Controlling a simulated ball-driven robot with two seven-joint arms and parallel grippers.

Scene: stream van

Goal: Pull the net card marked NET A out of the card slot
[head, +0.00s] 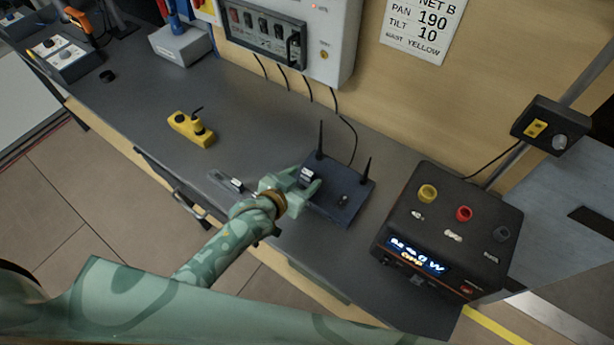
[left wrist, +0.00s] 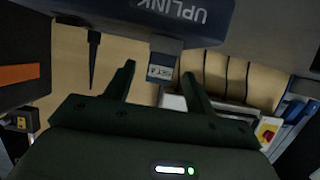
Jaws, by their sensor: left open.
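The dark blue box marked UPLINK (head: 347,203) stands on the bench with two antennas; its underside-up lettered face shows at the top of the left wrist view (left wrist: 150,12). A net card (left wrist: 161,68) with a small white label sticks out of the box; its label is too small to read surely. It also shows in the head view (head: 307,175). My left gripper (head: 309,180) is open at the box's left side. In the left wrist view its fingers (left wrist: 158,78) stand apart on either side of the card, with gaps visible. My right gripper is out of view.
A small grey holder with a white-labelled piece (head: 236,184) lies left of my gripper. A yellow block (head: 191,129) sits farther left. A black power unit (head: 447,230) stands at right. A grey panel box (head: 290,35) hangs on the wall. The bench between is clear.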

